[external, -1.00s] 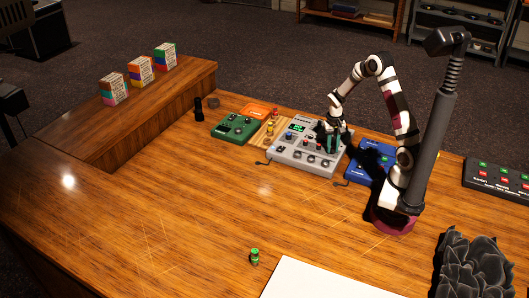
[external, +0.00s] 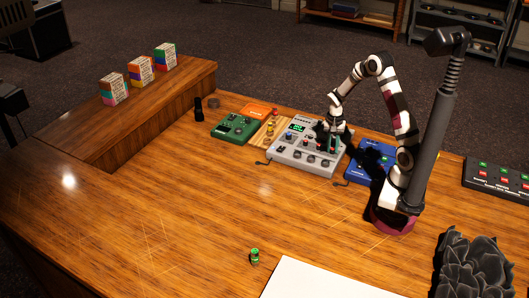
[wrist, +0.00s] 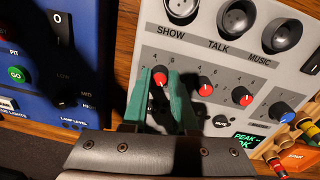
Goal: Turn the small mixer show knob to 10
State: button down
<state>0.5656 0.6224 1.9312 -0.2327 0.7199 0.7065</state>
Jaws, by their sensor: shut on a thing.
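The grey mixer (external: 293,158) stands at the back middle of the desk; its panel (wrist: 225,72) also fills the right of the wrist view. The small show knob (wrist: 160,79) has a red cap and sits below the SHOW label. My gripper (wrist: 160,71) has its two green fingers on either side of this knob, shut on it. In the external view my gripper (external: 334,146) reaches down onto the mixer's right part. The fingers hide part of the knob's scale, and I cannot read its setting.
Two more red knobs (wrist: 205,86) (wrist: 240,96) and a blue knob (wrist: 283,110) lie to the right. A blue box (external: 371,160) is close beside the mixer. The desk's front is mostly clear.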

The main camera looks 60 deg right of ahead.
jog(key=c, duration=0.7)
grip_release()
notch_tip(320, 180, up, 16)
jog(key=shift+w, duration=0.35)
jog(key=shift+f, duration=0.1)
jog(key=s+a+r+n+y, duration=0.1)
jog(key=s+a+r+n, duration=0.2)
jog(key=a, duration=0.5)
jog(key=s+a+r+n, duration=0.1)
jog(key=s+a+n, duration=0.2)
jog(key=s+a, duration=0.45)
jog(key=s+a+f+n, duration=0.2)
jog(key=s+a+n, duration=0.2)
jog(key=s+a, duration=0.4)
jog(key=shift+s+a+f+n+y, duration=0.25)
jog(key=shift+n+y, duration=0.15)
